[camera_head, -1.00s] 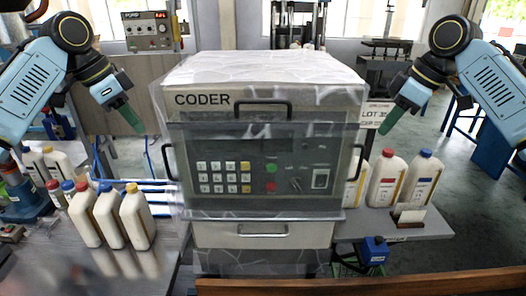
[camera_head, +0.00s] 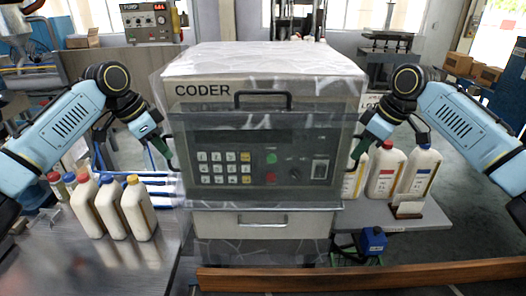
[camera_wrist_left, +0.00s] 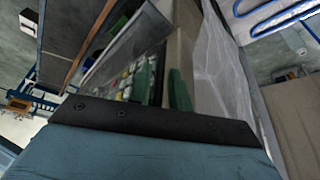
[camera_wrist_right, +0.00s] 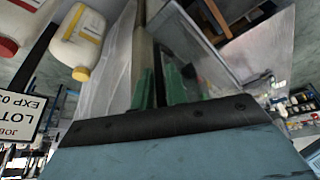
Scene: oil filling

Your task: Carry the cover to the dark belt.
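The cover (camera_head: 255,190) is a dark, see-through panel upright against the front of the CODER machine, with dark handles at its top and two sides. My left gripper (camera_head: 160,148) is at its left side handle; a green finger (camera_wrist_left: 180,90) shows beside the panel in the left wrist view. My right gripper (camera_head: 358,148) is at the right side handle; in the right wrist view its green fingers (camera_wrist_right: 160,88) stand close together with a dark bar between them. Whether either is clamped is unclear. A dark surface (camera_head: 420,288), possibly the belt, shows below the brown rail.
The CODER machine (camera_head: 262,62) stands between two tables. White bottles stand on the left table (camera_head: 165,265) and the right table (camera_head: 425,225). A blue box (camera_head: 372,240) sits low at right. A brown rail (camera_head: 400,270) crosses the front.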

